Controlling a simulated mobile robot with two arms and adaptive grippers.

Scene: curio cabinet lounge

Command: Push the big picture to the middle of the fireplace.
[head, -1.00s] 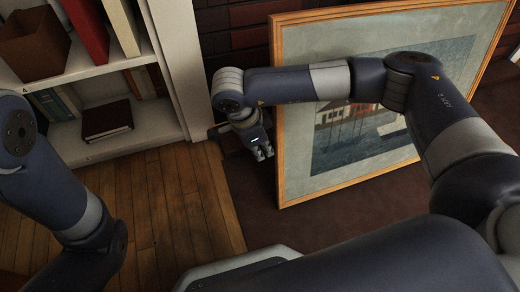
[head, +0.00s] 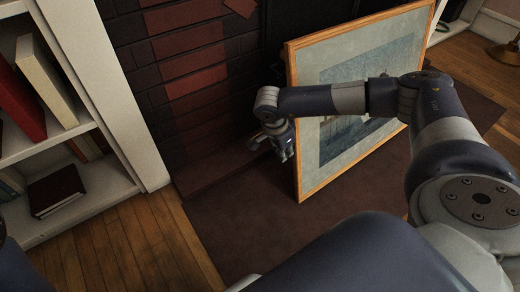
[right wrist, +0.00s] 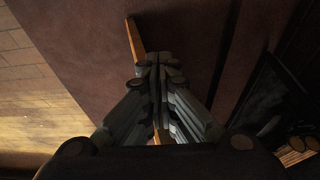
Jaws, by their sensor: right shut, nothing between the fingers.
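The big picture (head: 335,70) stands upright on its edge in the head view, in a light wooden frame around a pale mount. It stands at an angle in front of the dark and red brick fireplace (head: 190,75). My right arm crosses in front of it. My right gripper (head: 285,154) is shut and empty at the picture's left edge; I cannot tell whether it touches. In the right wrist view the shut fingers (right wrist: 160,60) point at the wooden frame edge (right wrist: 134,38), which they partly hide. My left gripper is out of view.
A white bookshelf (head: 105,110) with books stands at the left. A dark brown hearth slab (head: 240,225) lies under the picture, with wooden floor (head: 140,245) to its left. A brass-coloured base (head: 505,52) stands at the far right.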

